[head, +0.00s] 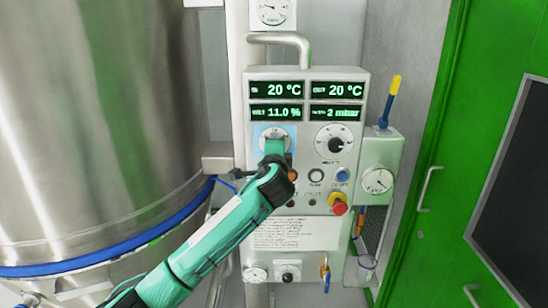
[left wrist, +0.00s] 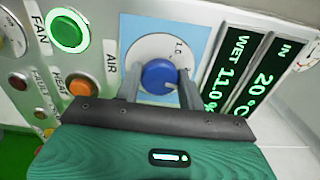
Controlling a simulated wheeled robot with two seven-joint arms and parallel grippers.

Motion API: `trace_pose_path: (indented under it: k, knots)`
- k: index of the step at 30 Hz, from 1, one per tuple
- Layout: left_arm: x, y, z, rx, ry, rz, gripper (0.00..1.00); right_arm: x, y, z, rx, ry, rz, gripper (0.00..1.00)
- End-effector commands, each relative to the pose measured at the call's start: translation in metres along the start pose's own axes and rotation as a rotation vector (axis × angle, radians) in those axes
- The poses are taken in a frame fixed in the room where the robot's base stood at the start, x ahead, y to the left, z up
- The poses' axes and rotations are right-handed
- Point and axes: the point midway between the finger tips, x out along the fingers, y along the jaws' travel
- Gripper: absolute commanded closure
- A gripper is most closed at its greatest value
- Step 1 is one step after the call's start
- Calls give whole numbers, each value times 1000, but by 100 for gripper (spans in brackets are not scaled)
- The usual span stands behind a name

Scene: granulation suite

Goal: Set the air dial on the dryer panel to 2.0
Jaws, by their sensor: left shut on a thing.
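The dryer panel (head: 305,205) is an upright grey panel in the middle of the head view. Its air dial (head: 266,134) has a white face on a light blue patch at upper left, mostly covered by my gripper. In the left wrist view the dial has a blue round knob (left wrist: 158,76) beside the AIR label. My left gripper (left wrist: 160,84) has one finger on each side of the knob and is shut on it; it also shows in the head view (head: 275,147). The dial's pointer and setting cannot be read. My right gripper is not in view.
Four displays (head: 305,101) sit above the dial. A second dial (head: 334,141) is to its right, and a red emergency button (head: 339,208) is lower right. A lit green FAN button (left wrist: 66,32) is near the dial. A steel vessel (head: 95,120) stands left, a green door (head: 440,150) right.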

Motion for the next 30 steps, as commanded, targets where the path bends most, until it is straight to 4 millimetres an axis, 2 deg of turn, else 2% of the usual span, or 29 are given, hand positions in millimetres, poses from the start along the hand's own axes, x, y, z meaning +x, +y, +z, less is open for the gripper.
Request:
trace_pose_path:
  k: [3, 12, 28, 29, 30]
  knots:
    - [0, 5, -1, -73, 0, 3, 83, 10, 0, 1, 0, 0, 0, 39]
    - [0, 4, 0, -179, -1, 5, 83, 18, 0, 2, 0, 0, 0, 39]
    - [0, 3, 0, -198, -1, 5, 83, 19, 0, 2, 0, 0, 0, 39]
    - [0, 3, 0, -198, -1, 5, 57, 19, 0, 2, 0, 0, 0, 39]
    - [0, 3, 0, -198, -1, 5, 49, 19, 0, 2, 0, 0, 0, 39]
